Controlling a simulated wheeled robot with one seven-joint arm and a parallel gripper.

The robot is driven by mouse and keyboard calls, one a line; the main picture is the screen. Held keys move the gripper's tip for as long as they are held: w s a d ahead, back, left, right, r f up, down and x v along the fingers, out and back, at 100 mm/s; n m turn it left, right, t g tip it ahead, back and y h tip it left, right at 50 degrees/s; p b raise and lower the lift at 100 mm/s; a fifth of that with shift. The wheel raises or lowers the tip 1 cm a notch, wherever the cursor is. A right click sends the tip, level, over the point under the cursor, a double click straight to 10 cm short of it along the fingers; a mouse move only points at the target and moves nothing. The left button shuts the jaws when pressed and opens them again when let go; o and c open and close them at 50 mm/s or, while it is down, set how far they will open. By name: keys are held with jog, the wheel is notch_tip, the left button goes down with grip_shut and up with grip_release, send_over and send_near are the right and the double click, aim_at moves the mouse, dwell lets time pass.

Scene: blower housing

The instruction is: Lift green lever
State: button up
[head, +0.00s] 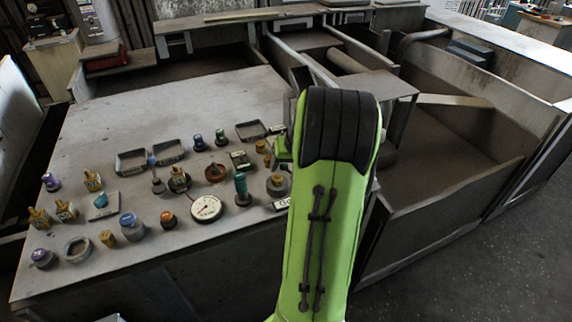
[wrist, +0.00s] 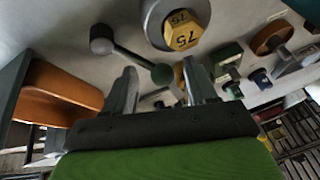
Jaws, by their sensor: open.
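In the head view a green lever (head: 241,185) stands upright on the sloping panel, left of my arm. In the wrist view a lever (wrist: 134,57) with a dark green rod and rounded ends runs diagonally down to the right; it looks like the same green lever. Its lower end lies in line with the gap between the fingertips of my gripper (wrist: 160,80). The fingers are apart, one on each side of that end in the picture. I cannot tell whether they touch it. In the head view my arm hides most of the gripper.
A yellow hexagonal knob marked 75 (wrist: 183,30) sits close beside the lever. An orange-brown block (wrist: 62,85) is at the left of the wrist view. A round gauge (head: 206,208) and several knobs crowd the panel (head: 90,150). A grey bin (head: 450,190) stands right of my arm.

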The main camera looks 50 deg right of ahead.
jog(key=shift+c, duration=0.5)
grip_shut()
jog(key=shift+d+m, duration=0.15)
jog(key=shift+m, duration=0.15)
jog(key=m, duration=0.1)
jog(key=d+m+h, duration=0.1)
jog(key=shift+d+m+g, duration=0.1)
jog(key=shift+m+g, duration=0.2)
jog(key=shift+m, duration=0.1)
jog(key=m, duration=0.1)
jog(key=d+m+g+h, duration=0.1)
jog(key=shift+s+f+m, duration=0.1)
jog(key=shift+s+m, duration=0.1)
jog(key=shift+m, duration=0.2)
jog(key=m, duration=0.1)
jog(key=s+d+m+g+h, duration=0.1)
jog(key=m, duration=0.1)
jog(key=shift+d, duration=0.15)
jog(key=shift+s+d+m+g, duration=0.2)
jog(key=shift+s+m+g, duration=0.1)
jog(key=shift+m, duration=0.4)
jog(key=shift+s+d+m+g, duration=0.2)
jog(key=shift+m+g, duration=0.1)
jog(key=shift+m, duration=0.4)
